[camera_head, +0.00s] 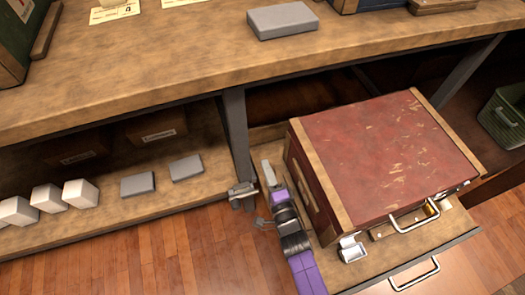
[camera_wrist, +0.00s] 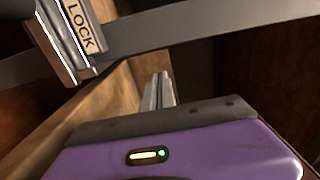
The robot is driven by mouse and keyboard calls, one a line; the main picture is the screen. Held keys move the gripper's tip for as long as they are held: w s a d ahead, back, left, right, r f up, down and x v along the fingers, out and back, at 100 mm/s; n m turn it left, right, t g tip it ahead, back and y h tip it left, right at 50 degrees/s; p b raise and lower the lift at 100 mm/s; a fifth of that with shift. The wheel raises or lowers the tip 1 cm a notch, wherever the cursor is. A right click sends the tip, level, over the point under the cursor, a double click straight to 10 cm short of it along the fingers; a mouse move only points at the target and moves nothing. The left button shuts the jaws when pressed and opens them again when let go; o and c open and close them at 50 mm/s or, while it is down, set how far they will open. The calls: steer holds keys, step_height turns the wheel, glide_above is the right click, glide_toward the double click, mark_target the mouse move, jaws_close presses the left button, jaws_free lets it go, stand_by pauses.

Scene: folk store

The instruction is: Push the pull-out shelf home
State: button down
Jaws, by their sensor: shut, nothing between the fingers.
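The pull-out shelf (camera_head: 455,226) is a wooden board that sticks out from under the counter, with a metal handle (camera_head: 416,275) on its front. A worn red case (camera_head: 385,155) with wooden edges lies on it. My gripper (camera_head: 266,167) is shut and empty, low along the left side of the case, and points toward the back. Its closed fingers show in the wrist view (camera_wrist: 158,90). A grey metal lock piece (camera_head: 242,193) sits at the post just left of my gripper. In the wrist view it is labelled LOCK (camera_wrist: 68,38). Whether the fingers touch anything is unclear.
The grey post (camera_head: 236,135) stands close to my gripper's left. White blocks (camera_head: 80,193) and grey slabs (camera_head: 186,168) lie on the lower left shelf. A green crate (camera_head: 505,115) is at the right. The wooden floor at front left is clear.

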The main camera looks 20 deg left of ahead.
steer(key=p+v, duration=0.1)
steer(key=v, duration=0.2)
steer(key=shift+r, duration=0.1)
steer(key=shift+s+d, duration=0.15)
steer(key=shift+s, duration=0.05)
